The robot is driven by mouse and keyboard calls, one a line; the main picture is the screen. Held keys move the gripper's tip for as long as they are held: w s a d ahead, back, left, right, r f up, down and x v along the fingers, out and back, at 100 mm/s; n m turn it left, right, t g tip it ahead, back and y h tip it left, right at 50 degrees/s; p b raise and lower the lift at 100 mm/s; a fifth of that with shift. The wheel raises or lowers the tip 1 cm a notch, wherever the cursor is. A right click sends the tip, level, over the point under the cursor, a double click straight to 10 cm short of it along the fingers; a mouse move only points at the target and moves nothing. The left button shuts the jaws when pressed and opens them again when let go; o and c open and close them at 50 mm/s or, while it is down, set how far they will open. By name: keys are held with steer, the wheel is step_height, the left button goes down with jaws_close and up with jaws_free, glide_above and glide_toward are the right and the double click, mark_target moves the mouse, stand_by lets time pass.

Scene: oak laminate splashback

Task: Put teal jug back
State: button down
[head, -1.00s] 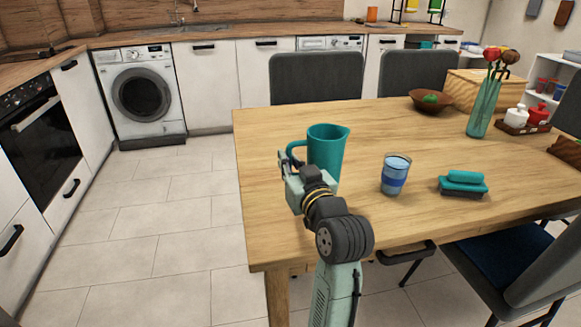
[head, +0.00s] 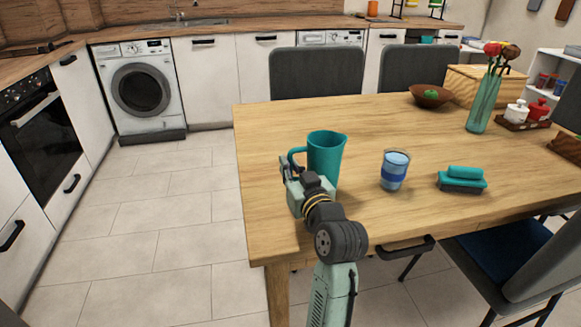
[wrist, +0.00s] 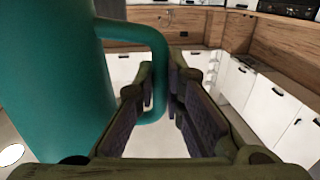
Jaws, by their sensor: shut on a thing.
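The teal jug (head: 326,157) is upright at the left part of the wooden table (head: 262,221), its handle toward the left and its spout to the right. I cannot tell whether its base touches the table, as my gripper hides it. My gripper (head: 288,171) is at the jug's handle side. In the wrist view the jug body (wrist: 62,80) fills the left side, and its handle (wrist: 158,62) runs down between the two fingers of my gripper (wrist: 160,90), which are shut on it.
A blue-banded glass (head: 394,171) stands right of the jug, with a teal sponge or brush (head: 462,180) further right. A brown bowl (head: 431,96), flower vase (head: 483,103) and wooden box (head: 470,82) stand at the back. Chairs surround the table.

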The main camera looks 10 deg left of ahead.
steer(key=c, duration=1.7)
jaws_free()
steer(key=shift+f, duration=0.1)
steer(key=shift+s+d+r, duration=0.1)
steer(key=shift+r, duration=0.1)
steer(key=v, duration=0.8)
steer(key=shift+s+d, duration=0.25)
steer(key=shift+s, duration=0.05)
steer(key=shift+s+r+p, duration=0.1)
steer(key=shift+r+p, duration=0.25)
steer(key=shift+p, duration=0.85)
steer(key=s+p, duration=0.1)
steer(key=p, duration=0.6)
steer(key=shift+s+d+y, duration=0.1)
steer(key=shift+d+y, duration=0.1)
steer(key=shift+y, duration=0.1)
steer(key=p, duration=0.1)
steer(key=s+p, duration=0.1)
steer(key=shift+d+f+p, duration=0.15)
steer(key=shift+d+p, duration=0.15)
steer(key=shift+p, duration=0.05)
steer(key=shift+s+d+f+p, duration=0.1)
steer(key=shift+s+f+p, duration=0.05)
steer(key=shift+p, duration=0.2)
